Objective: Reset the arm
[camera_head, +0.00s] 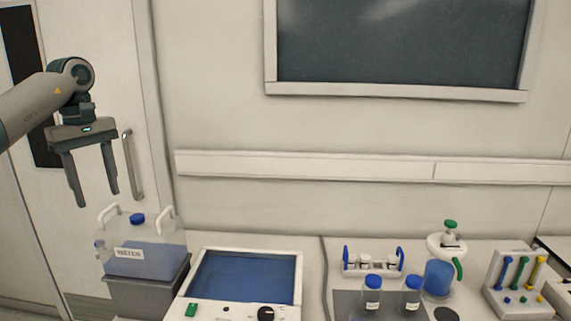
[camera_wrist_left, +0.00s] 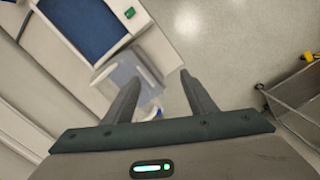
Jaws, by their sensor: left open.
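My left arm (camera_head: 30,103) comes in from the left in the head view. My left gripper (camera_head: 96,198) is open and empty, its two fingers pointing down. It hangs in the air above the water container, apart from it. In the left wrist view, the two fingers of the gripper (camera_wrist_left: 158,95) are spread with nothing between them. My right gripper is not in view.
A water container (camera_head: 150,250) with a blue cap stands on a grey stand below the gripper. To its right are a blue-topped device (camera_head: 245,277), blue-capped bottles (camera_head: 372,293), a reactor vessel (camera_head: 438,275) and a tool rack (camera_head: 515,280). A door handle (camera_head: 133,165) is close behind the gripper.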

